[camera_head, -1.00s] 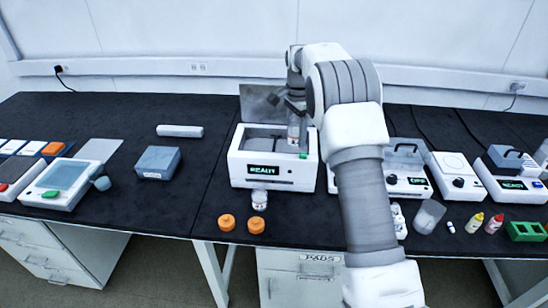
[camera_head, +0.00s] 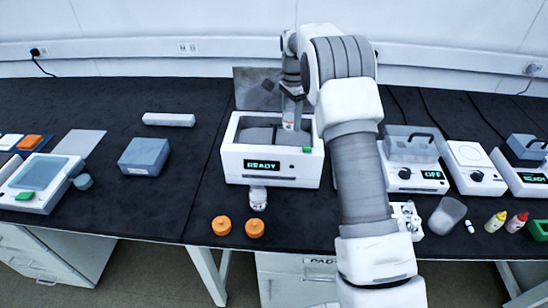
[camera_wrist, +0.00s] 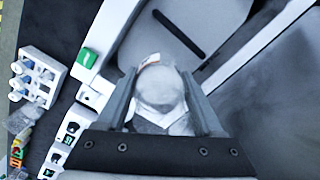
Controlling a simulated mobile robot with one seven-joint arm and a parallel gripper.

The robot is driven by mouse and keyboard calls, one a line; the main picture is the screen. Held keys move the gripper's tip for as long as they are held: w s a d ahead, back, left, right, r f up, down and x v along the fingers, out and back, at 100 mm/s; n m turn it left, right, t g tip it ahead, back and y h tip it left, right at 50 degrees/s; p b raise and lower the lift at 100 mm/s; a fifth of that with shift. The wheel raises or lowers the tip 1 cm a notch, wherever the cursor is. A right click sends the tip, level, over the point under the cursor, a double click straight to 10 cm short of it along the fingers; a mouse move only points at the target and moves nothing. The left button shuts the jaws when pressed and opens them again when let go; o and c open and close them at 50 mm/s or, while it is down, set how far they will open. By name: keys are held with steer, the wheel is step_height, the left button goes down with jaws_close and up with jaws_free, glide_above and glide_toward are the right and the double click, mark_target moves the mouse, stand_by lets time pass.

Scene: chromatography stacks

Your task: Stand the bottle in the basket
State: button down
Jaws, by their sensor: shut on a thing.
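My gripper (camera_wrist: 165,105) is shut on a pale, translucent bottle (camera_wrist: 160,88), seen from above between the two fingers in the wrist view. An orange-and-white patch shows at its far edge. In the head view the bottle (camera_head: 289,120) is small and partly hidden by my arm, at the right part of the open white machine marked READY (camera_head: 232,160). Grey surfaces (camera_head: 258,136) show inside the machine's opening; I cannot clearly make out a separate basket. The bottle's base is hidden, so I cannot tell whether it touches anything.
The machine's grey lid (camera_head: 257,88) stands open behind. A small white bottle (camera_head: 257,199) and two orange caps (camera_head: 221,226) are in front. A blue-grey box (camera_head: 143,157) lies left; an instrument marked OFF (camera_head: 410,178) stands right. Bare black bench lies left of the machine.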

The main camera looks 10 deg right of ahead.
step_height(320, 180, down, 11)
steer(key=shift+r+b, duration=0.1)
steer(key=shift+b, duration=0.4)
steer(key=shift+c, duration=0.2)
jaws_free()
